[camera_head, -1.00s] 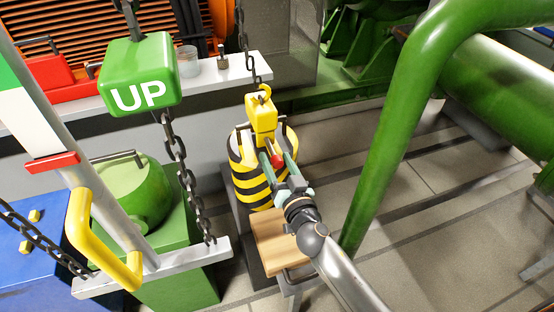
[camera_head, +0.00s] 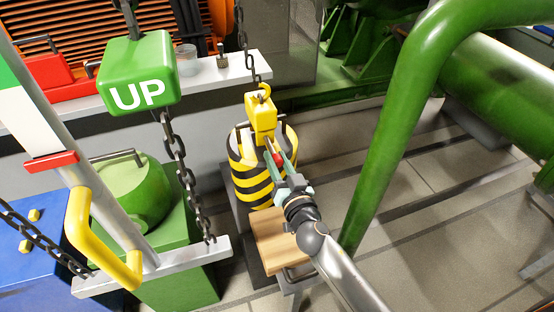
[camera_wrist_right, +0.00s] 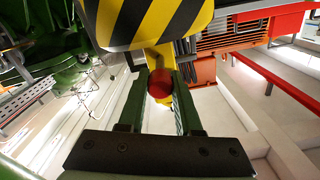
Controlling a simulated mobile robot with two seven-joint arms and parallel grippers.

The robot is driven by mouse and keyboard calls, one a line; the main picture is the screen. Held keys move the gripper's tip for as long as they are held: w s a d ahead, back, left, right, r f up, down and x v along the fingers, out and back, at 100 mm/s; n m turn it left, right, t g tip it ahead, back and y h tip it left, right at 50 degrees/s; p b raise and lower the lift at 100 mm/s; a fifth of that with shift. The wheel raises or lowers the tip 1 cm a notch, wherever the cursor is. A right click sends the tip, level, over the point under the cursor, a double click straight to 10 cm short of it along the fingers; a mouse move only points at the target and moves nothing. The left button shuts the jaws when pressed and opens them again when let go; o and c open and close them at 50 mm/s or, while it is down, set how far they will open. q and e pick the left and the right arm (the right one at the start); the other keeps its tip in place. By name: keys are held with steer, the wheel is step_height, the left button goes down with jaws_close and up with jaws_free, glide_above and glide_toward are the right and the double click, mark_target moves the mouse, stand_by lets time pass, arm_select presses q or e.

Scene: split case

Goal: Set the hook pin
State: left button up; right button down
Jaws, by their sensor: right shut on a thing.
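The yellow hook block (camera_head: 260,112) hangs on a dark chain (camera_head: 250,62) just above a black-and-yellow striped weight (camera_head: 252,172). My right gripper (camera_head: 274,150) reaches up to the underside of the block, in front of the weight. Its fingers are shut on the red-headed hook pin (camera_head: 277,159). In the right wrist view the round red pin head (camera_wrist_right: 161,86) sits between the fingers, in front of a yellow part (camera_wrist_right: 158,58) below the striped block. The pin's shaft is hidden, so I cannot tell how deep it sits. My left gripper is not in view.
A green block marked UP (camera_head: 138,75) hangs on chains at the left. A yellow handle (camera_head: 95,240) stands at the lower left. A wooden-topped stool (camera_head: 275,240) is below my right wrist. A thick green pipe (camera_head: 390,130) rises to the right. Floor between is clear.

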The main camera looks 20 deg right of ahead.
steer(key=shift+w, duration=0.1)
stand_by(0.6)
steer(key=shift+w+b, duration=0.4)
steer(key=shift+w, duration=1.15)
steer(key=c, duration=0.6)
jaws_free()
steer(key=shift+s, duration=0.15)
